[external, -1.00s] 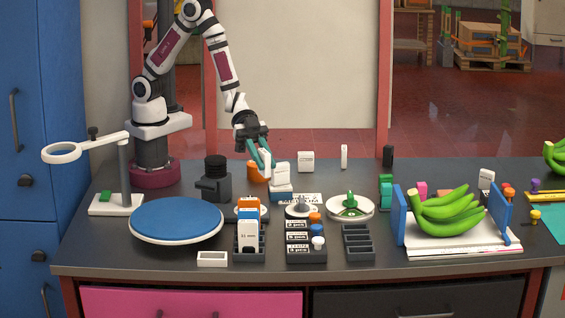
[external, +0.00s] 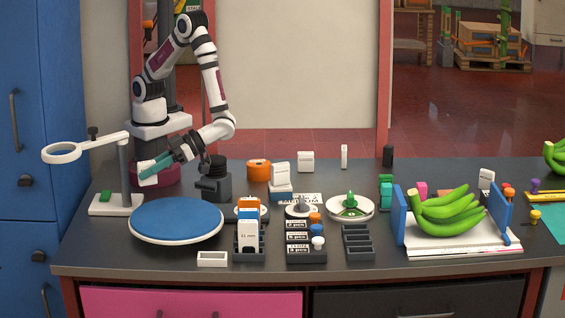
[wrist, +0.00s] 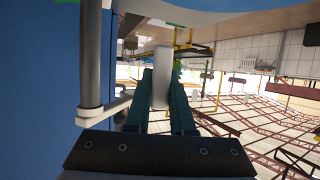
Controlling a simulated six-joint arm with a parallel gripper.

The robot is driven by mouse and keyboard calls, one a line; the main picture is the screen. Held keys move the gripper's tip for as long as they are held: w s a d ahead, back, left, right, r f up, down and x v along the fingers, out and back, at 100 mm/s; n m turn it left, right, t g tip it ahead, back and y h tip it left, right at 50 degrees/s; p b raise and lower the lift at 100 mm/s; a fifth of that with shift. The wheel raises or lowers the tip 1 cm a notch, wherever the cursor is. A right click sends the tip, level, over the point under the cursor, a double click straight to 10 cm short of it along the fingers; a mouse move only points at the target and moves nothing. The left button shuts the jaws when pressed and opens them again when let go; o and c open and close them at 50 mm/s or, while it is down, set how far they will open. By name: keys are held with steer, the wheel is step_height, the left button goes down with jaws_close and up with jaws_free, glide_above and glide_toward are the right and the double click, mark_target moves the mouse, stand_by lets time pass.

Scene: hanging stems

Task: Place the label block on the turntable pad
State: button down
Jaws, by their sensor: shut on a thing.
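My gripper (external: 152,170) is shut on a small white block, the label block (external: 147,180), held in the air between teal fingers. In the wrist view, the white block (wrist: 161,76) stands out between the fingertips of my gripper (wrist: 162,100). The turntable pad (external: 176,219) is a round blue disc with a white rim at the front left of the bench. My gripper is above and behind its left part, apart from it. The pad's top is bare. Any print on the block cannot be made out.
A magnifier stand (external: 125,175) with a lens ring is close beside my gripper on the left. A dark grey device (external: 213,185) stands behind the pad's right side. A small white tray (external: 212,259) and a dark rack (external: 249,249) with upright blocks stand to the front right.

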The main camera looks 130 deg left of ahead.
steer(key=w+a+f, duration=0.1)
steer(key=w, duration=0.1)
steer(key=w+a+f, duration=0.1)
steer(key=w+f, duration=0.1)
steer(key=shift+w+a+f, duration=0.1)
steer(key=shift+a+f, duration=0.05)
steer(key=shift+a, duration=0.05)
steer(key=shift+f, duration=1.8)
steer(key=shift+f, duration=0.1)
steer(key=c, duration=0.8)
jaws_free()
steer(key=shift+o, duration=0.2)
